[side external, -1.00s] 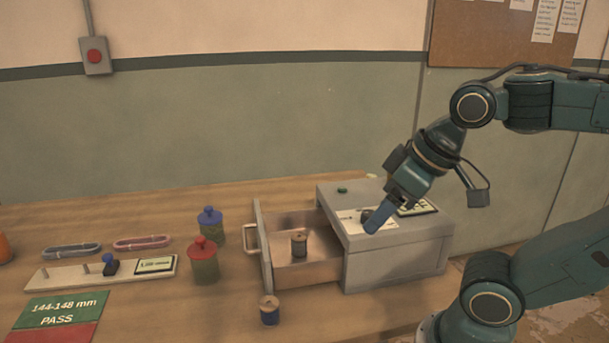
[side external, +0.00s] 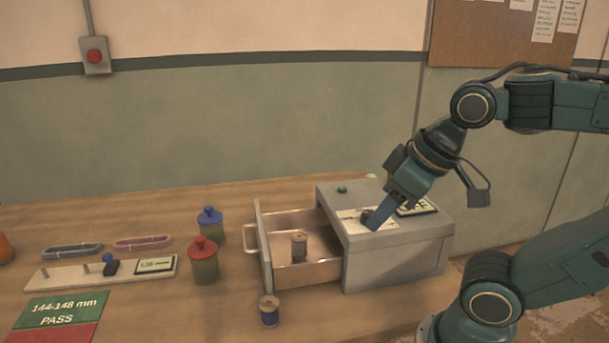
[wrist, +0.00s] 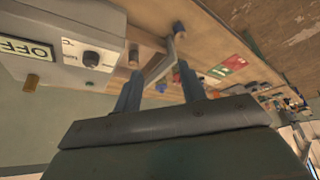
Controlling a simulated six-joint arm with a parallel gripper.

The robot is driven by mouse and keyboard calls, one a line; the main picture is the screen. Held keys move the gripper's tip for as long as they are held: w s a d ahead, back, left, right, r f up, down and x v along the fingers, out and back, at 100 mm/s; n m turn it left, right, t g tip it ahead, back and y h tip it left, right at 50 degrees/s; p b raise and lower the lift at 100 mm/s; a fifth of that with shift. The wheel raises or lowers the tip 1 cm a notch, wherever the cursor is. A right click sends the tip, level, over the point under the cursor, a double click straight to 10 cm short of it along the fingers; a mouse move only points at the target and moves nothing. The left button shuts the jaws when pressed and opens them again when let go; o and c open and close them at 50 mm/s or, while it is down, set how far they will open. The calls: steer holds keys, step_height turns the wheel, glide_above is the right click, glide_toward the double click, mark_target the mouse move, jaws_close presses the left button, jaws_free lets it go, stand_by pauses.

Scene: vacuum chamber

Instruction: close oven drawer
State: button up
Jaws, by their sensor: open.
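The oven is a grey box (side external: 398,250) on the bench, with a white dial label, a dark knob (side external: 367,215) and a display on top; the display (wrist: 28,48) reads OFF in the wrist view. Its drawer (side external: 262,262) is pulled out to the left, with a pale handle (side external: 249,238) on its front panel. A spool (side external: 299,245) stands upright inside the drawer. My gripper (side external: 374,224) is over the oven top beside the knob; contact cannot be told. In the wrist view my gripper (wrist: 160,92) has its fingers apart, with nothing visibly held.
A blue spool (side external: 269,311) stands just in front of the drawer. A red-lidded jar (side external: 204,262) and a blue-lidded jar (side external: 210,226) stand left of the handle. A gauge board (side external: 102,271) and a green PASS card (side external: 60,310) lie further left.

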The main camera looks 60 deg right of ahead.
steer(key=shift+w+r, duration=0.2)
steer(key=shift+w, duration=0.15)
steer(key=c, duration=0.7)
steer(key=shift+w+r, duration=0.15)
steer(key=shift+w, duration=0.2)
jaws_close()
steer(key=w+a+f+n+g+h, duration=0.15)
steer(key=w+n+g, duration=0.3)
steer(key=w, duration=1.25)
steer(key=w+a+f+n+g, duration=0.3)
steer(key=w+a+f, duration=0.4)
steer(key=w+f, duration=0.4)
steer(key=shift+w+f+n, duration=0.25)
steer(key=shift+f+n, duration=0.35)
steer(key=shift+n, duration=0.15)
